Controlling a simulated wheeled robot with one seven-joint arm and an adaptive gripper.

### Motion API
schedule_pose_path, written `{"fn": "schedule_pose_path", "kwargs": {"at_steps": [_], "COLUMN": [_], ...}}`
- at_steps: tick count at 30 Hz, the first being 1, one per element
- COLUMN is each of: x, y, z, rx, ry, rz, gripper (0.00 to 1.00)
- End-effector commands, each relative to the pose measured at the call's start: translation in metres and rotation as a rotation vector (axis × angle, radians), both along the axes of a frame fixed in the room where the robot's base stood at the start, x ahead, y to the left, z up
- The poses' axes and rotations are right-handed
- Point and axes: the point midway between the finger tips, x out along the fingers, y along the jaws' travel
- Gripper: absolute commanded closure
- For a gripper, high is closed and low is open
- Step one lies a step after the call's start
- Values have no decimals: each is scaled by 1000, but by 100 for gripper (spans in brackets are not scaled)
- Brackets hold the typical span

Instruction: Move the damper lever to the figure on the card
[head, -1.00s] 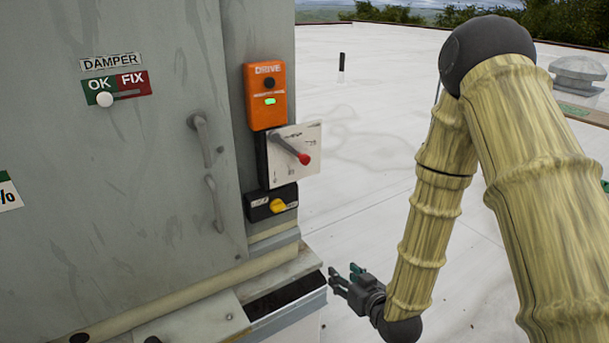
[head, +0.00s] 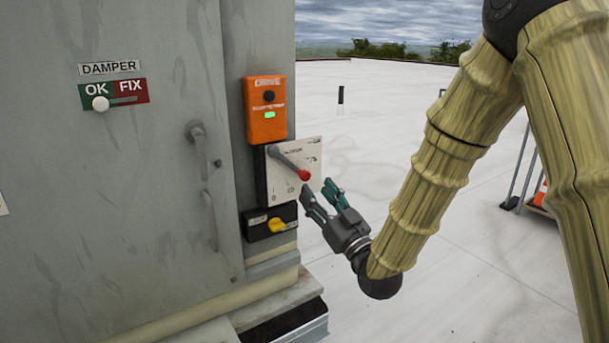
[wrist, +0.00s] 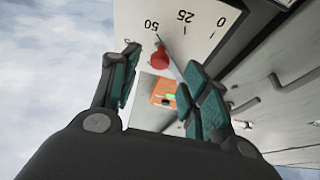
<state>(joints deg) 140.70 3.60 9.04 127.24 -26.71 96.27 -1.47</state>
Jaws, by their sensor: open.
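The damper lever (head: 288,161) is a grey bar with a red knob (head: 304,174) at its end, on a white scale plate (head: 285,188) on the cabinet's side. In the wrist view the plate (wrist: 200,20) shows 0, 25 and 50, and the red knob (wrist: 159,58) is near the 50 mark. My gripper (head: 322,193) is open and empty, just below and right of the knob, its fingers pointing up toward it. In the wrist view the knob appears beyond and between my open fingertips (wrist: 162,72), apart from them. Only a sliver of a white card (head: 3,205) shows at the left edge; its figure is out of view.
An orange drive box (head: 265,110) with a green light is above the plate. A black box with a yellow knob (head: 276,225) is below. A DAMPER OK/FIX slider (head: 113,94) and door handles (head: 203,150) are on the cabinet.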

Motion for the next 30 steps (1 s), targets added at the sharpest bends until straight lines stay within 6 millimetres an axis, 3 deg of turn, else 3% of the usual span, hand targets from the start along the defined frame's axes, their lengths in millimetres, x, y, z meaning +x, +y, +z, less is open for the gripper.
{"fn": "schedule_pose_path", "kwargs": {"at_steps": [12, 26, 30], "x": [47, 55, 55], "y": [27, 32, 32], "z": [23, 25, 25], "rx": [0, -1, -1], "ry": [1, 2, 2], "rz": [-1, -1, -1], "gripper": [54, 54, 78]}}
